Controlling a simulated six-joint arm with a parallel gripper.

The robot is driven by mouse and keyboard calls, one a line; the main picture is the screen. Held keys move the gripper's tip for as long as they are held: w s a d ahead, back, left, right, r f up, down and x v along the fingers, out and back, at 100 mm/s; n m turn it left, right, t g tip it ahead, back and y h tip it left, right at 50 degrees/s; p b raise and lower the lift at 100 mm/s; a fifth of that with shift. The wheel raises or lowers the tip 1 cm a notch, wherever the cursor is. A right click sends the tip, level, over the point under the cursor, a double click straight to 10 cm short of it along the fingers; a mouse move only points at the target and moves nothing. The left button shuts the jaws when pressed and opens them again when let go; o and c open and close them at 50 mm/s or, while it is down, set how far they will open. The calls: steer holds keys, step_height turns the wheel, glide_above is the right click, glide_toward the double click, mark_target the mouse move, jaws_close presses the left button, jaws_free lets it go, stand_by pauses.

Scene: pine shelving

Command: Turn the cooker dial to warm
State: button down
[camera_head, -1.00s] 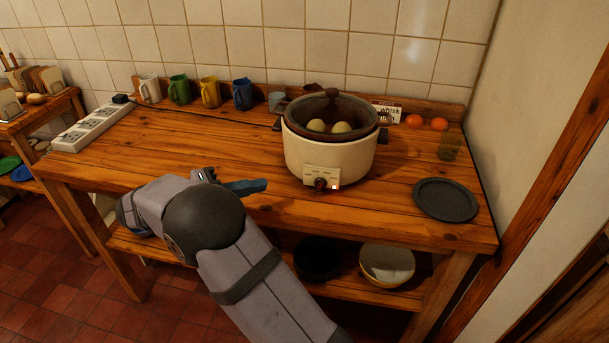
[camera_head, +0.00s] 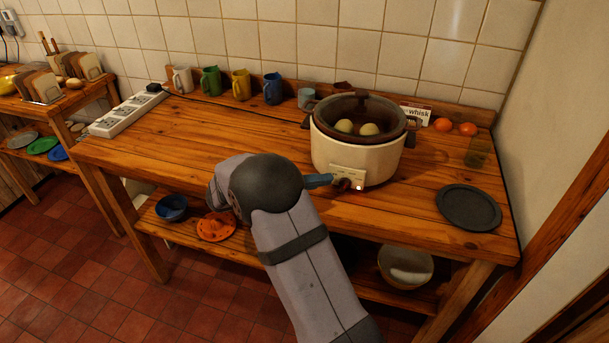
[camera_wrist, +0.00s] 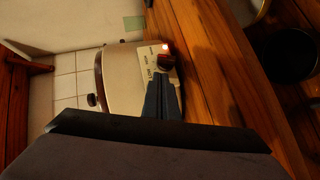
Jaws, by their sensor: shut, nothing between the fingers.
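The cream cooker (camera_head: 355,155) stands on the pine bench with a dark rim and two pale round things showing in its top. Its control panel (camera_head: 347,172) faces the front, with a dark dial (camera_head: 343,184) and a small lit lamp (camera_head: 359,187) to the dial's right. In the wrist view the dial (camera_wrist: 167,62) sits just beyond my fingertips, beside the glowing lamp (camera_wrist: 165,46).
A dark round plate (camera_head: 468,207) lies right of the cooker. A power strip (camera_head: 128,112) lies at the left end. The bench left of the cooker is clear.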

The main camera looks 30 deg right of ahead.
mark_target(349, 182)
steer(key=shift+s+d+f, duration=0.2)
steer(key=shift+s+d, duration=0.2)
steer(key=shift+s, duration=0.05)
steer(key=shift+s+d+f, duration=0.2)
steer(key=shift+s+d, duration=0.2)
steer(key=shift+s, duration=0.05)
steer(key=shift+s+d+m+y+b, duration=0.3)
steer(key=shift+y+b, duration=0.1)
steer(key=shift+b, duration=0.15)
steer(key=m+y+b, duration=0.1)
steer(key=b, duration=0.1)
steer(key=t+y+b, duration=0.1)
steer(key=b, duration=0.2)
steer(key=shift+s+d+m, duration=0.35)
steer(key=shift+s+m, duration=0.05)
steer(key=y+b, duration=0.1)
steer(key=m+t+b, duration=0.1)
steer(key=b, duration=0.1)
steer(key=y+b, duration=0.1)
steer(key=shift+s+d+r+m+t+y, duration=0.25)
steer(key=shift+s+r+m+t+y, duration=0.05)
steer(key=shift+r+t, duration=0.1)
steer(key=shift+b, duration=0.3)
steer(key=shift+r, duration=0.15)
steer(key=shift+d+r+p, duration=0.1)
steer(key=shift+r+p, duration=0.25)
steer(key=shift+r, duration=0.4)
steer(key=shift+w, duration=0.1)
